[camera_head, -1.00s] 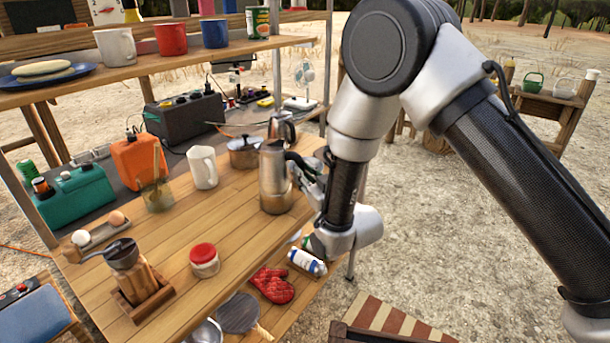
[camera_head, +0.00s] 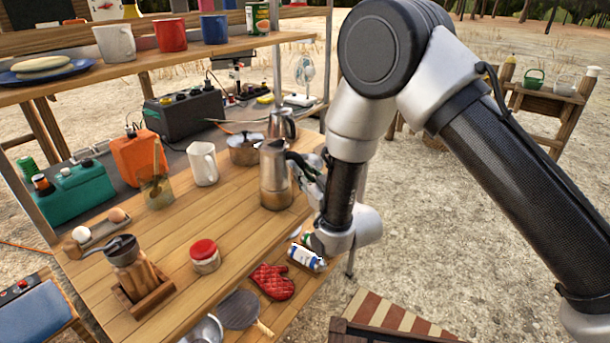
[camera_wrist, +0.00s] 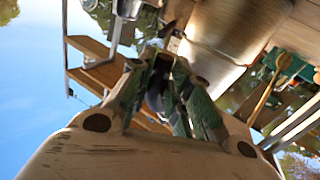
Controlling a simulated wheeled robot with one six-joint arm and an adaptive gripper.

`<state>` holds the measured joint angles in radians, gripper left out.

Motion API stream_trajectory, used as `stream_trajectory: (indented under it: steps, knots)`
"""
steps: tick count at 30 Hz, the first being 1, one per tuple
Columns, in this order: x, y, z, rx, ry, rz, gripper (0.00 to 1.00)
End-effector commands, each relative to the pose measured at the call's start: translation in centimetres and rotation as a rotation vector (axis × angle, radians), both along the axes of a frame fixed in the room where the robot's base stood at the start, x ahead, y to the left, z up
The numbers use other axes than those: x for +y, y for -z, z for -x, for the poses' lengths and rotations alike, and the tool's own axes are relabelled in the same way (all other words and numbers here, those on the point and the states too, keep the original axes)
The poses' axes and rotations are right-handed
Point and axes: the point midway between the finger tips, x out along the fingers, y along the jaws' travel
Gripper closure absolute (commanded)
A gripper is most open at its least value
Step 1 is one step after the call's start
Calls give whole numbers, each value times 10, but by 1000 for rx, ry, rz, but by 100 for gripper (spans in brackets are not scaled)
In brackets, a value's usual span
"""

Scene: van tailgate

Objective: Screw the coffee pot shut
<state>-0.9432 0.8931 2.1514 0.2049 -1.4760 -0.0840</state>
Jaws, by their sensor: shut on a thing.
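The coffee pot (camera_head: 274,178) is a metal moka pot with a dark handle. It stands upright on the wooden counter (camera_head: 228,222) near its right edge. My gripper (camera_head: 306,170) is at the pot's right side, at the handle. In the wrist view my gripper (camera_wrist: 172,75) has its fingers closed around a dark part, which looks like the handle, and the pot's metal body (camera_wrist: 222,30) fills the upper right. The exact grip is partly hidden by the fingers. I cannot tell how tightly the pot's upper and lower parts are joined.
A shelf with mugs (camera_head: 215,31) hangs above.

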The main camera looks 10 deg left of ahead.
Motion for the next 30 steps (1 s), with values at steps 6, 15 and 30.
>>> stream_trajectory:
  steps: [6,15,30]
  knots:
    - [0,1,0,-1,0,-1,100]
    - [0,4,0,-1,0,-1,100]
    - [0,5,0,1,0,1,55]
